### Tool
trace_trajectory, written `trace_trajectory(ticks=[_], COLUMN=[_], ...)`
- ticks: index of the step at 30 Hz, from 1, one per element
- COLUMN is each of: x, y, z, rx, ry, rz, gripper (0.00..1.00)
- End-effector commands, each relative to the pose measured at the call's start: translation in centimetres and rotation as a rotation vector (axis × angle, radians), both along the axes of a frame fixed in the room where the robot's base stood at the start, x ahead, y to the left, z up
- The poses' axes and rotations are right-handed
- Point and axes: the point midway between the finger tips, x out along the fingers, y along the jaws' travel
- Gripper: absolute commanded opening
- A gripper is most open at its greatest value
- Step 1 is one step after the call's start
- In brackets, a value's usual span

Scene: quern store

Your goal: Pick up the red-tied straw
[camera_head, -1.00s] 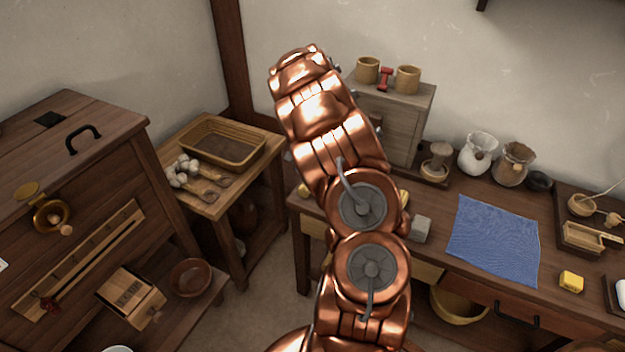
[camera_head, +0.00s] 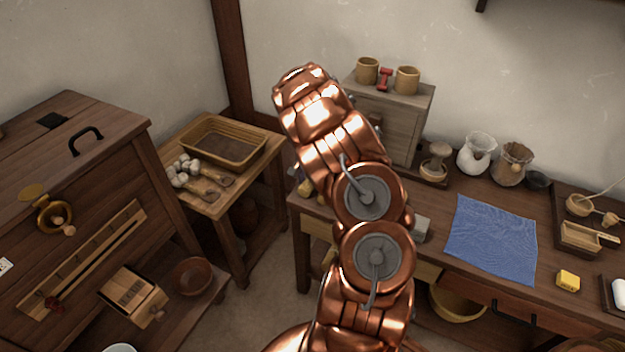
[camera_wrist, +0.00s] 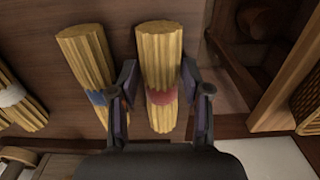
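The red-tied straw (camera_wrist: 160,55) is a pale yellow bundle with a red band, in the middle of the wrist view. My gripper (camera_wrist: 158,72) is open, with one dark finger on each side of this bundle, near its band. Small gaps seem to show between fingers and straw; contact is hard to tell. A blue-tied straw bundle (camera_wrist: 82,50) lies just left of the left finger. A white-tied bundle (camera_wrist: 18,108) is at the far left. In the head view my copper arm hides the gripper and the straw.
In the wrist view a wooden edge (camera_wrist: 284,85) rises at the right. In the head view a workbench (camera_head: 430,210) holds a grey cabinet (camera_head: 400,118), a blue cloth (camera_head: 492,240) and jars. A side table (camera_head: 225,200) with a tray stands left of my arm.

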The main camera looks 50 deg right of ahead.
Motion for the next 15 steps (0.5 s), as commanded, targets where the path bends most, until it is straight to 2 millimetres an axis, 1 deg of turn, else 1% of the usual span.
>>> trace_trajectory(ticks=[1,2,9,11,12,15], x=[0.0,0.0,0.01,0.0,0.0,0.0], y=[0.0,0.01,0.0,0.0,0.0,0.0], z=[0.0,0.0,0.02,0.01,0.01,0.02], rx=[0.0,0.0,0.0,0.0,0.0,0.0], ry=[0.0,0.0,0.0,0.0,0.0,0.0], rz=[0.0,0.0,0.0,0.0,0.0,0.0], gripper=[0.4,0.36,0.11,0.07,0.01,0.01])
